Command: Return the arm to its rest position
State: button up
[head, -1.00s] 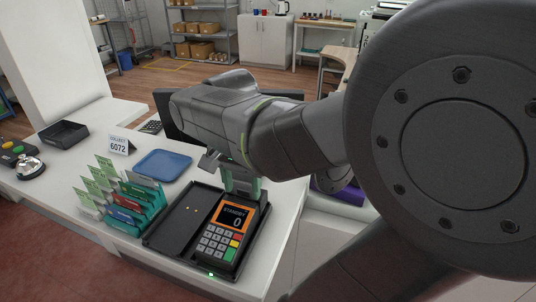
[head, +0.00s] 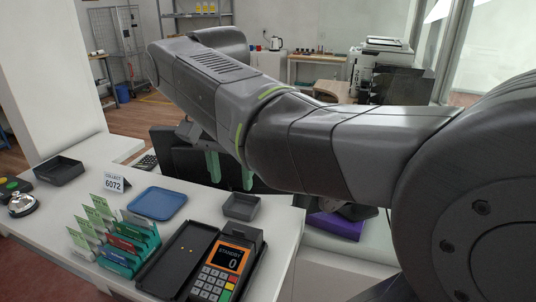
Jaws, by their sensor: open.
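My gripper (head: 230,170) is in the head view, raised above the back of the counter. Its two green fingers point down and stand apart, with nothing between them. The forearm spans the upper middle and hides part of the gripper's mount. The card terminal (head: 226,268) stands on the counter below, its orange-framed screen reading STANDBY 0. A black tray (head: 176,262) lies beside it on the left.
A small grey tray (head: 241,207), a blue tray (head: 157,203), a card rack (head: 120,245), a COLLECT 6072 sign (head: 115,183), a bell (head: 22,204) and a dark tray (head: 59,171) stand on the counter. A dark monitor (head: 165,150) is behind the gripper.

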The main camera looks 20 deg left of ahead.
aim_at(238, 231)
dwell(0.3)
jog(key=f, duration=0.9)
jog(key=f+b, duration=0.1)
jog(key=f, duration=0.3)
jog(key=shift+w+f, duration=0.3)
jog(key=shift+f, duration=0.05)
jog(key=shift+w+r+g, duration=0.1)
jog(key=shift+w+g, duration=0.1)
jog(key=shift+g, duration=0.1)
jog(key=shift+s, duration=0.1)
